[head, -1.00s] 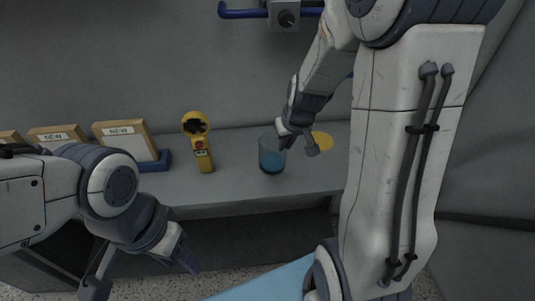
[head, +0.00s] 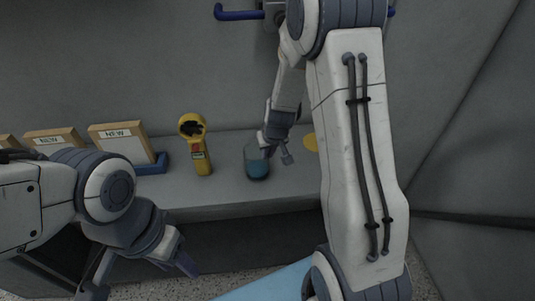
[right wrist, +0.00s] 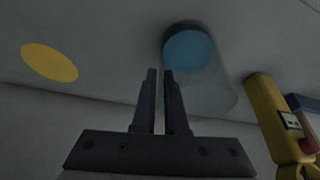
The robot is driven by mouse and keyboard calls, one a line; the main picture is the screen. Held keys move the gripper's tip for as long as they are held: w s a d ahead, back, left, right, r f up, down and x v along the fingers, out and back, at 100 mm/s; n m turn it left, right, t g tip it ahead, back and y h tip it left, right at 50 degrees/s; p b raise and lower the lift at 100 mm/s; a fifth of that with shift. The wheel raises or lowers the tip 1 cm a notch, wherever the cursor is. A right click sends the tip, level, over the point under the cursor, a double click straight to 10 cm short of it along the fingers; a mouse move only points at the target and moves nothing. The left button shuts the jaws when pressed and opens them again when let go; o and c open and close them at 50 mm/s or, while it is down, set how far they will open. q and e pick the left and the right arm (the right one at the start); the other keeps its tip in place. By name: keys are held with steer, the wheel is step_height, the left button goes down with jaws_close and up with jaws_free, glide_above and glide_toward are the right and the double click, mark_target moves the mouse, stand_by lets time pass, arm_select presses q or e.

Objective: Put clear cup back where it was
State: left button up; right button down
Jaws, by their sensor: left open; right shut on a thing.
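The clear cup (head: 257,168), with blue at its bottom, is on or just above the grey shelf and looks slightly tilted. My right gripper (head: 274,150) is at its upper right, shut on the cup's wall. In the right wrist view the cup (right wrist: 190,48) is at the fingertips of the gripper (right wrist: 160,72), and the wall between the fingers is hard to see. A flat yellow disc (head: 311,142) lies on the shelf to the right of the cup, partly behind my arm; it shows whole in the right wrist view (right wrist: 50,62). My left gripper (head: 143,277) is open and empty, low in front of the shelf.
A yellow handheld device (head: 199,160) stands left of the cup. Wooden frames labelled NEW (head: 118,140) and a blue holder (head: 155,166) stand further left. A grey wall (head: 130,65) rises behind the shelf. The shelf's front strip (head: 225,200) is bare.

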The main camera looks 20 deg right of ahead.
steer(key=shift+f, duration=0.1)
steer(key=c, duration=1)
jaws_free()
steer(key=shift+o, duration=0.2)
steer(key=shift+r, duration=0.2)
steer(key=p+v, duration=0.3)
steer(key=v, duration=0.9)
steer(key=s+a+r+n+g+y, duration=0.25)
steer(key=s+a+n, duration=0.25)
steer(key=s+a, duration=0.8)
steer(key=s+a+r+n+g, duration=0.1)
steer(key=s+a, duration=0.2)
steer(key=s, duration=0.2)
steer(key=s+a+r+n+g+h, duration=0.1)
steer(key=s+a+n, duration=0.1)
steer(key=s, duration=0.4)
steer(key=shift+s+a, duration=0.3)
steer(key=shift+a, duration=0.2)
